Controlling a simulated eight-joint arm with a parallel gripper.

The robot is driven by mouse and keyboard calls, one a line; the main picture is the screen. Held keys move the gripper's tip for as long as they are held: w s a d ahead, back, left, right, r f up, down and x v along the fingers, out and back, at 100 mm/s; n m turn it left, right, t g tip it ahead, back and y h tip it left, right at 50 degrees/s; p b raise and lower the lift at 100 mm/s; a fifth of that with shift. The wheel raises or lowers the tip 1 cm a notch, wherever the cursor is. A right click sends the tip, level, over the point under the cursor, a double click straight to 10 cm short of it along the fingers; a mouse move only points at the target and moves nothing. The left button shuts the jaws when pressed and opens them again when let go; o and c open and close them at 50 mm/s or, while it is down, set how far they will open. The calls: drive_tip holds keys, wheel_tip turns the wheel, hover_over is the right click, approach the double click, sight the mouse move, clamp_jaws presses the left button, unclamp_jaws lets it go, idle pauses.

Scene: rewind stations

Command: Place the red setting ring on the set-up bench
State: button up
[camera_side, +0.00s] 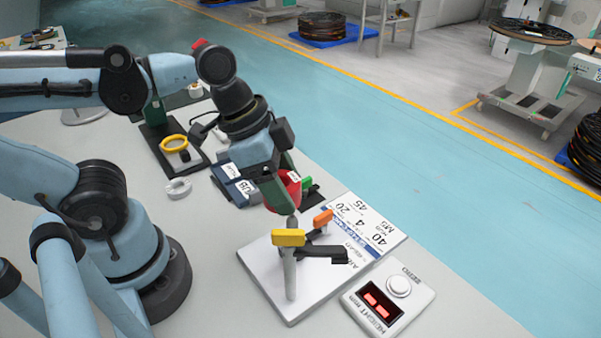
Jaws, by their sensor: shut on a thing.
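My gripper (284,196) points down, its dark green fingers shut on the red setting ring (293,188). The near finger covers part of the ring, which appears just behind the top of the post on the set-up bench. The set-up bench (262,254) is a light plate with an upright post, a yellow block (288,238), an orange piece (323,218) and a dark arm. I cannot tell whether the ring touches anything on the bench.
A readout box (388,302) with a round button and red display stands right of the bench. A yellow ring (173,143) lies on a dark stand at back left, with a grey ring (178,189) nearer. Blue boxes (236,188) and a green piece (307,182) sit close behind the gripper.

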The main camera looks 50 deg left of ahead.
drive_tip(key=s+a+f+m+g+h, duration=0.2)
drive_tip(key=s+a+f+m+g, duration=0.25)
drive_tip(key=s+a+m, duration=0.65)
drive_tip(key=shift+m, duration=0.6)
drive_tip(key=shift+w+d+f, duration=0.1)
drive_tip(key=shift+w+f, duration=0.15)
drive_tip(key=shift+f, duration=1.15)
drive_tip(key=shift+w+d+f, duration=0.1)
drive_tip(key=shift+w+f, duration=0.2)
drive_tip(key=shift+f, duration=1.05)
drive_tip(key=shift+w+d+f, duration=0.1)
drive_tip(key=shift+w+f, duration=0.15)
drive_tip(key=shift+f, duration=1.15)
drive_tip(key=o, duration=1.2)
drive_tip(key=shift+r, duration=0.15)
